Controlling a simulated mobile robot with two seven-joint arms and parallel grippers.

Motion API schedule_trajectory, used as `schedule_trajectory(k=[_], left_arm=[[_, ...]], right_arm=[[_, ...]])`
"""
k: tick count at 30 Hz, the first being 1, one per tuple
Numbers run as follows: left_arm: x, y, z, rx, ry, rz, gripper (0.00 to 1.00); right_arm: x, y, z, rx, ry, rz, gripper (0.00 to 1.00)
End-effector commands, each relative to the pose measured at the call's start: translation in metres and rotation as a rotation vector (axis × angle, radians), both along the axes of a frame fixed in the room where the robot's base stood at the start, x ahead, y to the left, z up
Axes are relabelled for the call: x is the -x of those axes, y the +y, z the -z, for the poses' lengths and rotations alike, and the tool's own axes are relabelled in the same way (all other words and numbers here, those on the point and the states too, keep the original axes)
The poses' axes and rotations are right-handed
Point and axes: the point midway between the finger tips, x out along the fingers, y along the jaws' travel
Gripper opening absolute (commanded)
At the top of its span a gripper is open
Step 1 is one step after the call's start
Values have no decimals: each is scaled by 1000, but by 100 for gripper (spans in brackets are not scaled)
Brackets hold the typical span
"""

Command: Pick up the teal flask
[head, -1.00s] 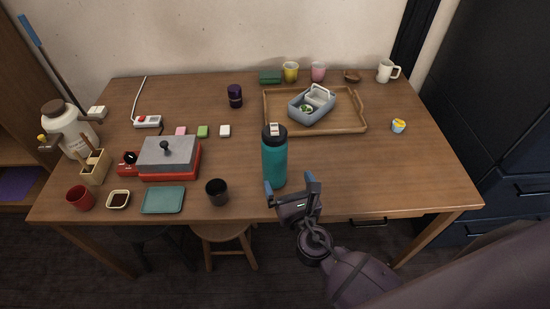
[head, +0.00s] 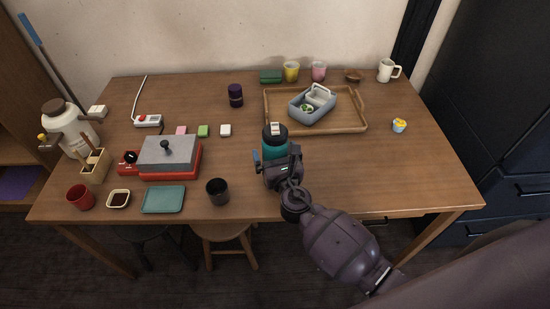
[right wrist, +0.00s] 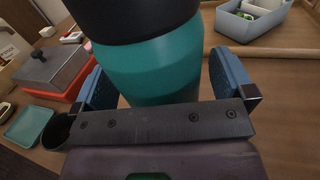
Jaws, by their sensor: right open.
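The teal flask (head: 273,148) with a black lid stands upright on the wooden table. It fills the middle of the right wrist view (right wrist: 153,68), its lid (right wrist: 135,18) cut by the top edge. My right gripper (head: 275,163) is at the flask's near side, hiding its lower body in the head view. In the right wrist view the open blue fingers (right wrist: 160,82) stand on either side of the flask, with a small gap showing at the left one. The flask's base is hidden there. My left gripper is not in view.
A wooden tray (head: 362,131) with a grey-blue container (head: 316,113) lies behind and right of the flask. A black cup (head: 217,192) stands to the left, near the front edge. A red and grey press (head: 168,155) is further left. The table's right side is mostly clear.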

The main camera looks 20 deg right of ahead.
Motion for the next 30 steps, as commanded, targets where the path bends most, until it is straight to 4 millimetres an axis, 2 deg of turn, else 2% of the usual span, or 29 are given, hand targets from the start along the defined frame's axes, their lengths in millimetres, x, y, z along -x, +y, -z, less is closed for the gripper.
schedule_trajectory(k=[7, 8, 20, 30], left_arm=[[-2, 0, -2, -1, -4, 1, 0], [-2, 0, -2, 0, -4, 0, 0], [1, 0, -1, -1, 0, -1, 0], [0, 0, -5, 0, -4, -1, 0]], right_arm=[[-2, 0, 0, 0, 1, 0, 100], [-2, 0, 0, 0, 1, 0, 97], [-2, 0, 0, 0, 1, -1, 36], [-2, 0, -7, -1, -4, -1, 34]])
